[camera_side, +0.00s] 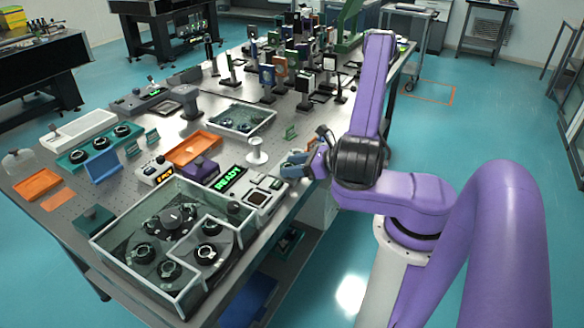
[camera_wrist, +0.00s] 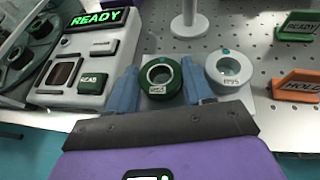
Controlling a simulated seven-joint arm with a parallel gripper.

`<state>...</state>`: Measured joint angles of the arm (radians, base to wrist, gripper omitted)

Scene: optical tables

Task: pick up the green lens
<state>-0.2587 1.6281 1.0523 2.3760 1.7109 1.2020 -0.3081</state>
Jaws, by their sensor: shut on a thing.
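The green lens (camera_wrist: 160,89), a dark green ring with a clear centre and a small label, is in the wrist view between the two blue fingers of my gripper (camera_wrist: 159,72). The fingers are shut on it from its left and right sides. I cannot tell whether it is clear of the surface below. A light grey ring lens (camera_wrist: 228,82) with a label sits just right of the right finger. In the side view my gripper (camera_side: 303,164) is at the table's right edge, and the green lens is hidden there.
A reader with a lit READY display (camera_wrist: 95,19) and a READ button stands left of the gripper. A white post (camera_wrist: 189,25) is behind. A green READY sign (camera_wrist: 298,26) and an orange HOLD sign (camera_wrist: 297,87) stand right. A clear-walled bin (camera_side: 165,270) is nearby.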

